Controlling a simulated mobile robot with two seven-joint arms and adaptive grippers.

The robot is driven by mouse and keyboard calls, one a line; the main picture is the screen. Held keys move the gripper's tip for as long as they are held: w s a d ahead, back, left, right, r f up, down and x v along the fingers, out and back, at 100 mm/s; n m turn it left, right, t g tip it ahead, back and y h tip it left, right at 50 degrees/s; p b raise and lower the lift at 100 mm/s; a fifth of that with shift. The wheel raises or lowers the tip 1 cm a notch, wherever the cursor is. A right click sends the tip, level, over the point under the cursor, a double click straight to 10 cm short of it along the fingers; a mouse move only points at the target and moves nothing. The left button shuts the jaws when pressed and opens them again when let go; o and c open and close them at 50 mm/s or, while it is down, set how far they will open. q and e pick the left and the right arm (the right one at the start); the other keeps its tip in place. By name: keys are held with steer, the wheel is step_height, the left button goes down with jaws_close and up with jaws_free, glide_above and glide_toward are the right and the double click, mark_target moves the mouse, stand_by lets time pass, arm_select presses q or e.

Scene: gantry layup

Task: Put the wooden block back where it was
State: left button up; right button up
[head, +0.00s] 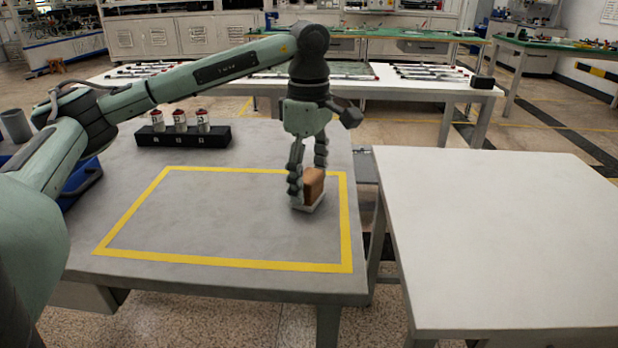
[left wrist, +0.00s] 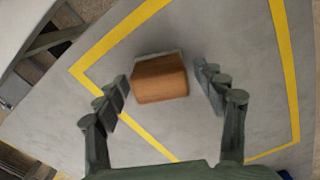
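The wooden block (head: 315,183) is brown and stands inside the yellow-outlined area, near its right side. A small pale grey piece (head: 312,207) shows at its foot; I cannot tell if it is a separate base. My left gripper (head: 307,183) points down over the block with a finger on either side. In the left wrist view the block (left wrist: 160,79) lies between the fingertips of the left gripper (left wrist: 160,92), with a visible gap on both sides. The left gripper is open. My right gripper is not in view.
The yellow outline (head: 225,264) lies on a grey table (head: 210,280). A black rack (head: 183,136) with 3 white-and-red containers stands at the back left. A bare white table (head: 500,230) stands to the right, across a gap. The rest of the outlined area is clear.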

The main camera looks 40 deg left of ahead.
mark_target(310, 174)
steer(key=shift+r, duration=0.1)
arm_select(q)
steer(key=shift+r, duration=0.3)
step_height(310, 174, up, 7)
steer(key=shift+f, duration=0.15)
steer(key=shift+r+p, duration=0.95)
steer(key=shift+r, duration=1.55)
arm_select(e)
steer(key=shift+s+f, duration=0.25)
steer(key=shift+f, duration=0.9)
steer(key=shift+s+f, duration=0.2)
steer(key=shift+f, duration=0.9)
